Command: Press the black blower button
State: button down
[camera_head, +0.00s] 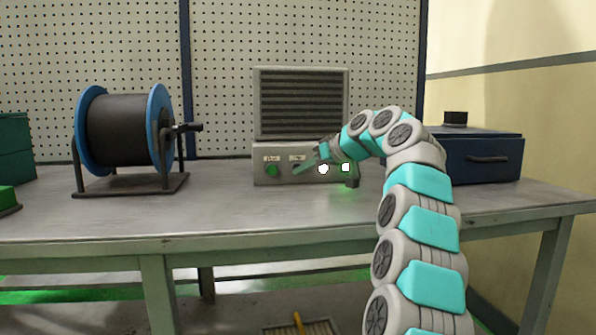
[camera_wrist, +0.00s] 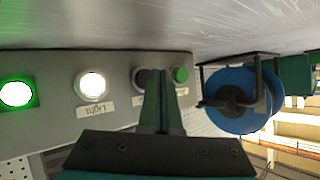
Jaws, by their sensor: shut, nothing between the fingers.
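The black blower button (camera_wrist: 143,77) sits on the grey control panel of the vented box (camera_head: 303,103). In the wrist view, the fingers partly cover it; in the head view, my gripper hides it. My gripper (camera_head: 298,170) is shut and empty, its fingertips right at the panel front. In the wrist view, the closed fingertips (camera_wrist: 161,72) lie over the space between the black button and a green button (camera_wrist: 181,75). I cannot tell whether they touch the black button. The green button also shows in the head view (camera_head: 272,171).
A lit white button (camera_wrist: 91,85) labelled Light and a lit green square (camera_wrist: 16,94) are on the same panel. A blue-flanged spool (camera_head: 125,130) stands left on the metal table (camera_head: 230,210). A dark blue box (camera_head: 480,157) is at right. The table front is clear.

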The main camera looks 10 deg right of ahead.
dwell(0.4)
jog(key=shift+w+p, duration=0.45)
jog(key=shift+p, duration=0.05)
jog(key=shift+w+p, duration=0.35)
dwell(0.6)
jog(key=shift+s, duration=0.1)
jog(key=shift+s+b, duration=0.7)
jog(key=shift+b, duration=0.05)
jog(key=shift+s+f+b, duration=0.15)
jog(key=shift+s+b, duration=0.75)
jog(key=shift+b, duration=0.1)
jog(key=shift+s+b, duration=1.1)
jog(key=shift+s, duration=0.5)
